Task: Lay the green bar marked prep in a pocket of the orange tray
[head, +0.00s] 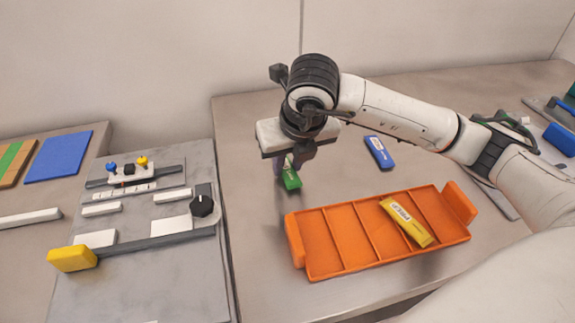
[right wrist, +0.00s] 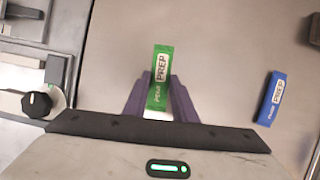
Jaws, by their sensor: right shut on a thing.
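The green bar (head: 291,179) stands out below my right gripper (head: 287,170) in the head view, behind the left part of the orange tray. In the right wrist view the green bar (right wrist: 161,78) shows a white label reading PREP, between the two purple fingers of my right gripper (right wrist: 158,92), which is shut on it. I cannot tell whether the bar touches the table. The orange tray (head: 297,240) has several pockets in a row; a yellow bar (head: 407,222) lies in one right of the middle. The left pockets are empty. My left gripper is not in view.
A blue bar (head: 379,152) lies on the table behind the tray; it also shows in the right wrist view (right wrist: 269,98). A grey fixture board (head: 140,285) with a black knob (head: 202,206) and a yellow block (head: 72,258) stands at left. The table between board and tray is clear.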

